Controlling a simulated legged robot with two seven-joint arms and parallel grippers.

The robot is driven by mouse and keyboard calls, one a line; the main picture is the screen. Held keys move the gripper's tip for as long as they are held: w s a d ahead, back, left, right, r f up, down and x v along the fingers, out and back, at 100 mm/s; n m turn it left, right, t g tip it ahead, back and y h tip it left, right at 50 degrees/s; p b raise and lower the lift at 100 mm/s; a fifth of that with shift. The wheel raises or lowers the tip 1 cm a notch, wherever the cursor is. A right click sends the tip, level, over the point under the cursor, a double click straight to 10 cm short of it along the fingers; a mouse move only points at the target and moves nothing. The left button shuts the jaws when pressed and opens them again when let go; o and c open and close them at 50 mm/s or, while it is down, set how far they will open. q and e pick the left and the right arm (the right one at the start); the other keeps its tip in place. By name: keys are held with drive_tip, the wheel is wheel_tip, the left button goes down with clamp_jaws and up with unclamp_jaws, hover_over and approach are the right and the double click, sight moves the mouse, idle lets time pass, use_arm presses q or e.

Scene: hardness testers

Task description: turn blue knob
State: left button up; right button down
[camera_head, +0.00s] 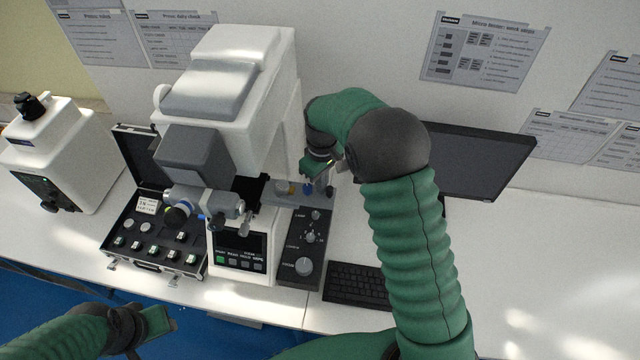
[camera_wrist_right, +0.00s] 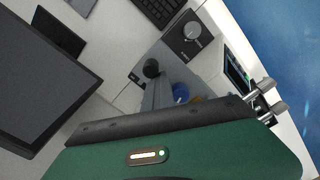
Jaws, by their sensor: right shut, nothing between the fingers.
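The blue knob (camera_head: 308,188) is small and sits at the right side of the white hardness tester (camera_head: 268,95), by the grey stage arm. It also shows in the right wrist view (camera_wrist_right: 181,92), just above the edge of my right gripper and partly hidden. My right gripper (camera_head: 318,167) is shut and empty, close above and behind the knob; I cannot tell whether it touches it. My left gripper (camera_head: 158,325) is low at the left, far from the knob; its finger opening is not clear.
A black control panel (camera_head: 303,245) with grey dials stands in front of the knob. A keyboard (camera_head: 357,284) and monitor (camera_head: 475,163) are to the right. An open black case (camera_head: 158,228) lies left of the tester. A second white device (camera_head: 62,150) stands far left.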

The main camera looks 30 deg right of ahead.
drive_tip(key=shift+d, duration=0.1)
drive_tip(key=shift+a, duration=0.55)
drive_tip(key=shift+a+r, duration=0.15)
drive_tip(key=shift+a, duration=0.4)
drive_tip(key=c, duration=1.2)
unclamp_jaws()
drive_tip(key=shift+d, duration=0.85)
drive_tip(key=shift+a, duration=0.45)
drive_tip(key=r+b, duration=0.2)
drive_tip(key=r, duration=0.3)
drive_tip(key=shift+w, duration=0.2)
use_arm(q)
drive_tip(key=f, duration=0.1)
drive_tip(key=a+f+b, duration=0.1)
drive_tip(key=f, duration=0.1)
drive_tip(key=shift+f, duration=0.25)
use_arm(e)
wheel_tip(320, 180, up, 12)
drive_tip(key=shift+s+d+f, duration=0.1)
drive_tip(key=shift+f, duration=0.1)
